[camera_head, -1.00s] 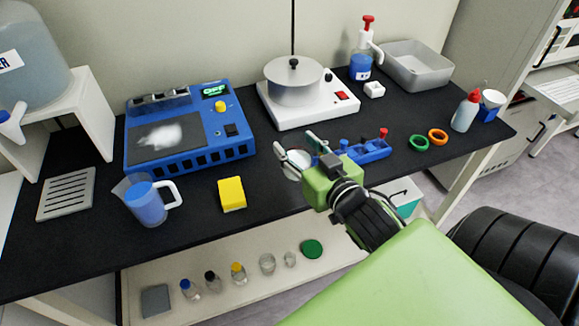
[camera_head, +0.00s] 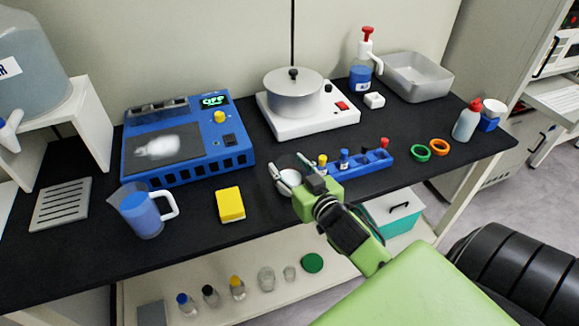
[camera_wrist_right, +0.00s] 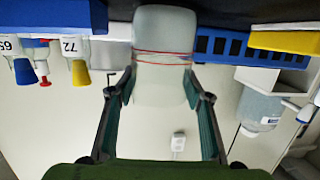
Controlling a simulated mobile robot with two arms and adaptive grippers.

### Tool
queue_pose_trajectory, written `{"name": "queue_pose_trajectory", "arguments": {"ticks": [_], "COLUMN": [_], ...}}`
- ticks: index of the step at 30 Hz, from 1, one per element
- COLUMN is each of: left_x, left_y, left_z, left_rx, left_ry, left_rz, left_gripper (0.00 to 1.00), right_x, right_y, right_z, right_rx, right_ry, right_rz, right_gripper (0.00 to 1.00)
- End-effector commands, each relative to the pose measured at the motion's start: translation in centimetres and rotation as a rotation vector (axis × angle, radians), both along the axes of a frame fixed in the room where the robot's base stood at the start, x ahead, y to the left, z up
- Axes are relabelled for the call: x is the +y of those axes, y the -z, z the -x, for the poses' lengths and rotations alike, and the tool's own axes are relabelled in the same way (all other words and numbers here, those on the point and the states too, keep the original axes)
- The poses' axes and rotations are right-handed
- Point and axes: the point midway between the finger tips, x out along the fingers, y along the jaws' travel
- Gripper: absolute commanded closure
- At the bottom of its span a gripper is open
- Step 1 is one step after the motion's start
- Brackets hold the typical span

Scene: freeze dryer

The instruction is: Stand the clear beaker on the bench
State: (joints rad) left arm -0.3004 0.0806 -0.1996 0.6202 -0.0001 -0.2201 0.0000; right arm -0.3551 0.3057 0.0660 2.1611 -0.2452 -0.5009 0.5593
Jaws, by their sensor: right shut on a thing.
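The clear beaker (camera_wrist_right: 165,30) is pale and translucent, with thin red lines around it in the right wrist view. My right gripper (camera_wrist_right: 158,84) is shut on it, one finger on each side. In the head view the gripper (camera_head: 291,168) is over the front middle of the black bench (camera_head: 240,262), and the beaker (camera_head: 289,180) shows as a small whitish round shape by the fingers. I cannot tell whether its base touches the bench. My left gripper is not in view.
A yellow block (camera_head: 230,205) and a blue-filled jug (camera_head: 140,212) stand left of the gripper. A blue rack (camera_head: 372,163) with colored-capped vials is close on the right. The hotplate with a pot (camera_head: 293,94) stands behind. Bare bench lies between the yellow block and the beaker.

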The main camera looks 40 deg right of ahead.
Motion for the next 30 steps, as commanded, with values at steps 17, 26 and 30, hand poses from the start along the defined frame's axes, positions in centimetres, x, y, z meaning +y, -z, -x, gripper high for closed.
{"name": "queue_pose_trajectory", "arguments": {"ticks": [17,26,30], "left_x": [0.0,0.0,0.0], "left_y": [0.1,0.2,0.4], "left_z": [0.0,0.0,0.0], "left_rx": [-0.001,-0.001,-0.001], "left_ry": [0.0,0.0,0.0], "left_rz": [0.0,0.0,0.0], "left_gripper": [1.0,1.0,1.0], "right_x": [0.0,0.3,0.7], "right_y": [0.2,-0.2,-0.7], "right_z": [0.0,1.8,4.4], "right_rx": [0.0,0.003,0.004], "right_ry": [0.0,0.0,0.001], "right_rz": [0.0,-0.002,-0.003], "right_gripper": [0.37,0.37,0.37]}}
